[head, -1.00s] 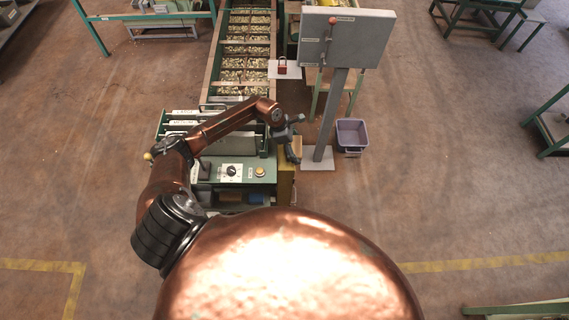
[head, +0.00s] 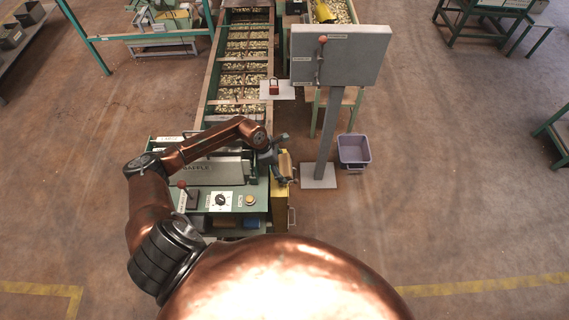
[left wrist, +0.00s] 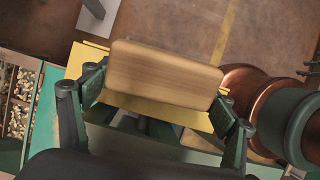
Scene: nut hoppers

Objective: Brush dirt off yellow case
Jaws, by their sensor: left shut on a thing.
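The yellow case (head: 281,207) stands at the right side of the green machine. Its yellow top (left wrist: 80,60) shows beneath the brush in the left wrist view. My left gripper (head: 279,158) is just above the case. It is shut on a brush with a plain wooden back (left wrist: 165,73); the brush shows small and tan in the head view (head: 286,166). The bristles are hidden under the wood, so I cannot tell whether they touch the case. No dirt can be made out on the case. My right gripper is not in view.
The green control panel (head: 222,200) with a knob and a lever lies left of the case. A grey board on a post (head: 327,140) stands close behind to the right, with a purple bin (head: 354,150) beside it.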

